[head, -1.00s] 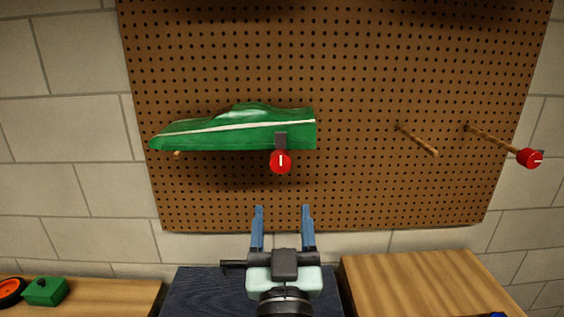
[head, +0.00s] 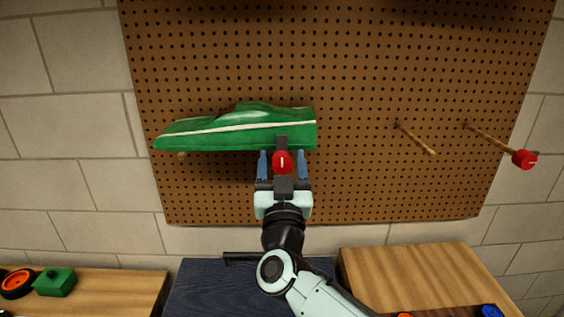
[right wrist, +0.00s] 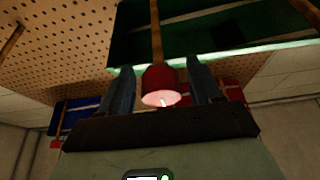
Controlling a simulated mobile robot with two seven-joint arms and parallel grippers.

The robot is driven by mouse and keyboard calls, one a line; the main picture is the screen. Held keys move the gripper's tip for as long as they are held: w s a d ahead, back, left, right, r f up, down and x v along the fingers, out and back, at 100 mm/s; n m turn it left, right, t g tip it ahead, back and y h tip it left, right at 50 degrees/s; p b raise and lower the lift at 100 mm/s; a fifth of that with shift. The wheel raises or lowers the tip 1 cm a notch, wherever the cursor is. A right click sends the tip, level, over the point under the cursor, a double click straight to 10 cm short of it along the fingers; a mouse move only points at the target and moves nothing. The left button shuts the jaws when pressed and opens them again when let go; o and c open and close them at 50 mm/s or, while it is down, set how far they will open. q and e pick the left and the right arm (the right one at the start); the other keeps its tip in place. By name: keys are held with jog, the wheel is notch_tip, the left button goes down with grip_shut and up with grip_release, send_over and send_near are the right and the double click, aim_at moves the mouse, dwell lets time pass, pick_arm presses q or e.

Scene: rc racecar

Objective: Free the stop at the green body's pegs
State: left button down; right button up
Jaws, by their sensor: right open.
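The green body (head: 225,128) with a white stripe hangs on the brown pegboard. A red stop (head: 283,162) with a white mark shows at its lower right, below a dark upright tab (head: 281,141). In the right wrist view the stop (right wrist: 161,87) is on a wooden peg (right wrist: 156,32) under the body's dark underside (right wrist: 205,32). My right gripper (head: 282,154) is open, with one blue finger on each side of the stop. Gaps show beside the stop in the head view. A second peg end (head: 182,154) shows under the body's left part. My left gripper is not in view.
A bare peg (head: 415,138) and a peg with another red stop (head: 525,159) stick out at the right of the pegboard (head: 360,70). Below are wooden tops and a dark blue top (head: 205,285). A green block (head: 55,282) and orange-black wheel (head: 17,284) lie at left.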

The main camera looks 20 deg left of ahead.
jog(key=shift+c, duration=0.3)
jog(key=c, duration=0.9)
